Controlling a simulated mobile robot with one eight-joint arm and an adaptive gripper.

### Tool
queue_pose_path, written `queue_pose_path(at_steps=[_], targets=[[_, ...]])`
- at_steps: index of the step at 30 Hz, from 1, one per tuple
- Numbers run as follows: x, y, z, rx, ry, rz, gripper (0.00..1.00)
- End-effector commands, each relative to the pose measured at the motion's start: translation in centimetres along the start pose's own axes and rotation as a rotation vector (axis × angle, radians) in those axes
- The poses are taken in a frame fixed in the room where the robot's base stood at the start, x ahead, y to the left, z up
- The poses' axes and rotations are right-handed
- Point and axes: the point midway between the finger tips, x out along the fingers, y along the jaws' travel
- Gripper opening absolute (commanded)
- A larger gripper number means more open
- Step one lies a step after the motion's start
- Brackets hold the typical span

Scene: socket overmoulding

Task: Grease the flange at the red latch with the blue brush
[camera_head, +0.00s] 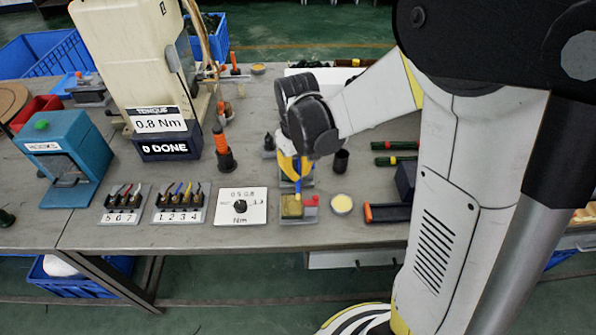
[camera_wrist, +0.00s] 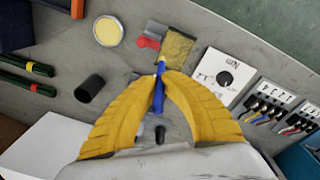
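My gripper (camera_wrist: 161,72) has yellow ribbed fingers shut on the blue brush (camera_wrist: 158,95). In the head view the gripper (camera_head: 296,170) points down over the bench, and the blue brush (camera_head: 298,186) shows below the fingertips. The brush tip is at or just above the near edge of a yellowish block, the flange (camera_wrist: 178,48), which also shows in the head view (camera_head: 291,207). I cannot tell whether they touch. The red latch (camera_wrist: 147,43) sits beside the flange on a grey base; it shows in the head view (camera_head: 311,201). The brush's upper handle is partly hidden between the fingers.
A round tin of pale yellow grease (camera_head: 341,204) stands right of the latch. A white dial card (camera_head: 240,207) lies left of the flange. Numbered racks (camera_head: 180,203) stand further left.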

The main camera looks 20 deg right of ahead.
Motion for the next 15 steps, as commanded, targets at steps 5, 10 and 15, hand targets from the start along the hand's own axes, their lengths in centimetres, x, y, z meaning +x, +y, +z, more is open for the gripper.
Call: queue_pose_path(at_steps=[5,10,15], targets=[[-0.13,-0.51,0.82,-0.001,-0.001,0.000,0.00],[-0.18,-0.75,1.21,0.000,0.000,0.000,0.00],[-0.18,-0.75,1.20,0.000,0.000,0.000,0.00]])
